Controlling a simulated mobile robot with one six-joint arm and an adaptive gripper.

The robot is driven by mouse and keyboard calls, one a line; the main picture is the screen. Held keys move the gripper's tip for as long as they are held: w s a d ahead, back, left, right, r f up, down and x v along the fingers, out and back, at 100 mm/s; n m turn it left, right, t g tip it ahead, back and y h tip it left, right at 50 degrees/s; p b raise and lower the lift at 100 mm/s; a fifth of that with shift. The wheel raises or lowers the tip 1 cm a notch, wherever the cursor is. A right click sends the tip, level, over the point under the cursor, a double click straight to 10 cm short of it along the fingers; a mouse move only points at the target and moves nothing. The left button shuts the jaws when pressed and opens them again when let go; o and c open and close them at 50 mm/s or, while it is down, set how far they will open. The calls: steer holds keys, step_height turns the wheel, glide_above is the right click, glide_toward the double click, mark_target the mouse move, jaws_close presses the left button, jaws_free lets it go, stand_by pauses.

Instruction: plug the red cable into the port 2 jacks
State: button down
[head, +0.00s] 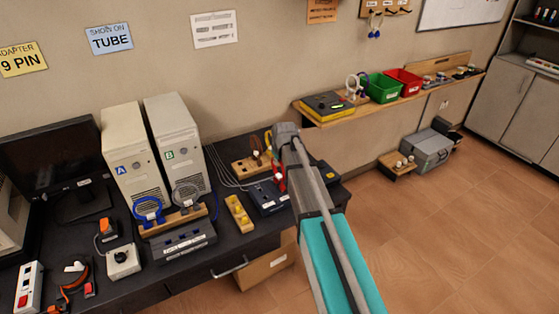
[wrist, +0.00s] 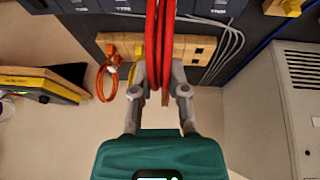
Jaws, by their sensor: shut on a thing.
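The red cable (wrist: 160,45) is a looped bundle that runs up through the middle of the wrist view. My gripper (wrist: 162,78) is shut on it and holds it over the wooden holder. In the head view the red cable (head: 279,178) shows as a small red patch below my gripper (head: 283,140), above the right end of the dark desk. A row of dark blue units (wrist: 115,5) with small white labels lies at the top edge of the wrist view; one such unit (head: 268,198) shows in the head view. The labels are too small to read, so I cannot tell port 2.
A slotted wooden holder (wrist: 195,45) carries an orange cable (wrist: 107,75). Grey cables (wrist: 228,50) run beside it. Computer towers A (head: 130,165) and B (head: 178,140) stand left on the desk. A yellow block (head: 240,213) lies in front of the holder. A wall shelf (head: 320,118) is at right.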

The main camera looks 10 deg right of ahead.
steer(key=shift+f, duration=0.25)
stand_by(0.6)
steer(key=c, duration=0.6)
jaws_free()
steer(key=shift+o, duration=0.5)
steer(key=o, duration=0.5)
steer(key=shift+r, duration=0.1)
steer(key=p+v, duration=0.6)
steer(key=v, duration=0.1)
steer(key=shift+r, duration=0.15)
steer(key=shift+s, duration=0.15)
stand_by(0.5)
